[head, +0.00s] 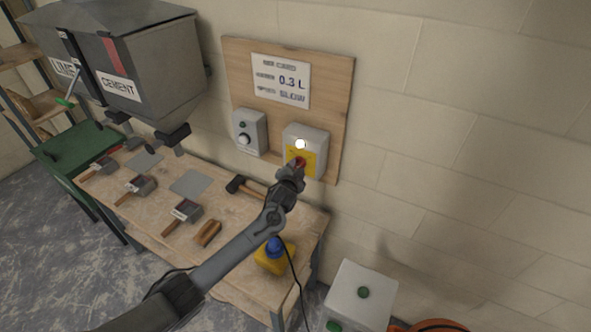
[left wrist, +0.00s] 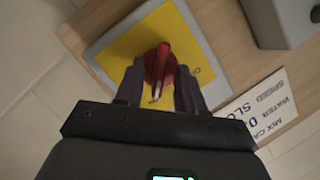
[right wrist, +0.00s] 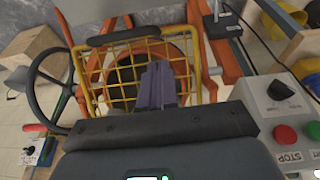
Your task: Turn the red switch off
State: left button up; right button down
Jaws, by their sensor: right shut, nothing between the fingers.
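The red switch (left wrist: 160,66) is a round red knob with a narrow raised handle on a yellow plate (left wrist: 196,38), fixed to a grey box. In the head view the box (head: 316,137) hangs on a wooden wall board, with a white lamp (head: 300,144) above the switch. My left gripper (head: 297,168) is at the switch and hides much of it there. In the left wrist view my left gripper (left wrist: 160,80) is open, one finger on each side of the knob; contact cannot be told. My right gripper (right wrist: 158,84) is shut and empty over a yellow grid.
A second grey box with a dial (head: 249,132) sits left of the switch box. A control box with a red stop button (right wrist: 285,134) is near my right gripper.

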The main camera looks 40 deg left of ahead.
pick_arm(q)
grip_shut()
